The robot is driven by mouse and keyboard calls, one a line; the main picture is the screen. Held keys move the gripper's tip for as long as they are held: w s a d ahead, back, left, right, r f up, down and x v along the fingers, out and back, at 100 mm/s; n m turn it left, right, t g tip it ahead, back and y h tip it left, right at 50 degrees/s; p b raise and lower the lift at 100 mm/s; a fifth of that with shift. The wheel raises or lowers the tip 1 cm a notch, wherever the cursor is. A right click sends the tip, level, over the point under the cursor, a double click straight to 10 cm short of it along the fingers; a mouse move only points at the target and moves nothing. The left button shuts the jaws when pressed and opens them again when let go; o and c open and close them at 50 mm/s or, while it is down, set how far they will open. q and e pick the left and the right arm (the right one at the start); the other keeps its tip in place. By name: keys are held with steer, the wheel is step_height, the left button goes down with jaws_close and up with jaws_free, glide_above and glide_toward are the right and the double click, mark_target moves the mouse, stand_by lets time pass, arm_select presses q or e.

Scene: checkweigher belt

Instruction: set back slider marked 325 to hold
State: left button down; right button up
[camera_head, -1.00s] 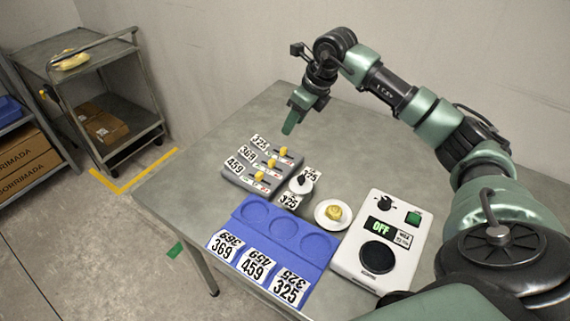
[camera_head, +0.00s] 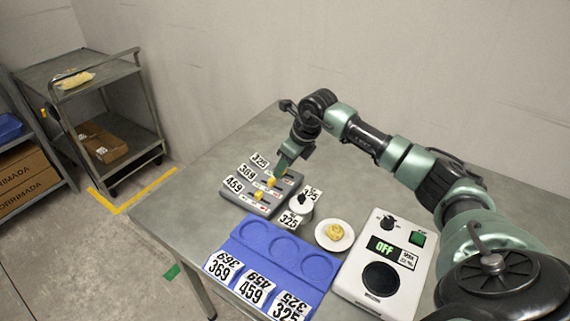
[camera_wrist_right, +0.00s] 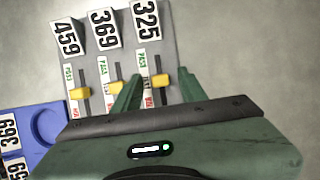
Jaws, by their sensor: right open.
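The grey slider panel (camera_head: 229,188) lies on the table and has tracks marked 459, 369 and 325. In the right wrist view, the slider marked 325 has a yellow knob (camera_wrist_right: 160,81), about midway between its green PASS label and a red label that I cannot read. My right gripper (camera_wrist_right: 156,92) is open, with one finger on each side of this knob; I cannot tell whether they touch it. In the head view, my right gripper (camera_head: 281,168) is low over the 325 track and hides its knob. My left gripper is out of view.
Yellow knobs of 369 (camera_head: 271,181) and 459 (camera_head: 259,195) are close beside. A white container (camera_head: 301,202) labelled 325, a plate (camera_head: 321,238) with a yellow item, a blue tray (camera_head: 232,246) and a checkweigher (camera_head: 349,287) reading OFF stand nearby. The table's back is clear.

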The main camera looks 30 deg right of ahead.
jaws_close()
stand_by(1.4)
